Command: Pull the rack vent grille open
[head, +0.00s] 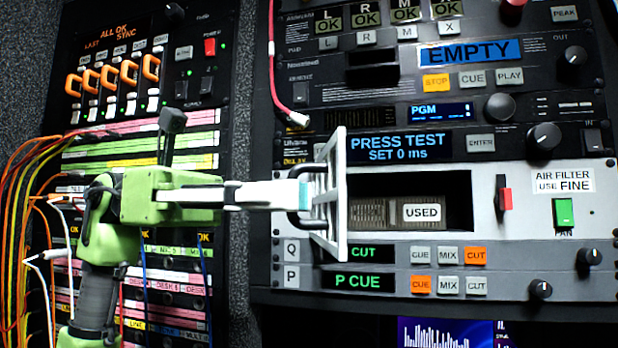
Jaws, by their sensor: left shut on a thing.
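The rack vent grille (340,190) is a pale, slatted metal panel. It stands swung out from the grey rack unit, seen nearly edge-on at the left side of a dark rectangular opening. My left gripper (303,194) reaches in from the left and is shut on the grille's dark handle (292,221). The fingers hide part of the handle. Behind the grille, the opening shows a filter (375,213) with a tag reading USED. My right gripper is not in view.
The grey rack unit (540,232) carries a red switch (505,200), a green switch (563,213) and an AIR FILTER label (563,181). A patch bay with coloured cables (25,190) stands at left. A pink cable (272,70) hangs above the grille.

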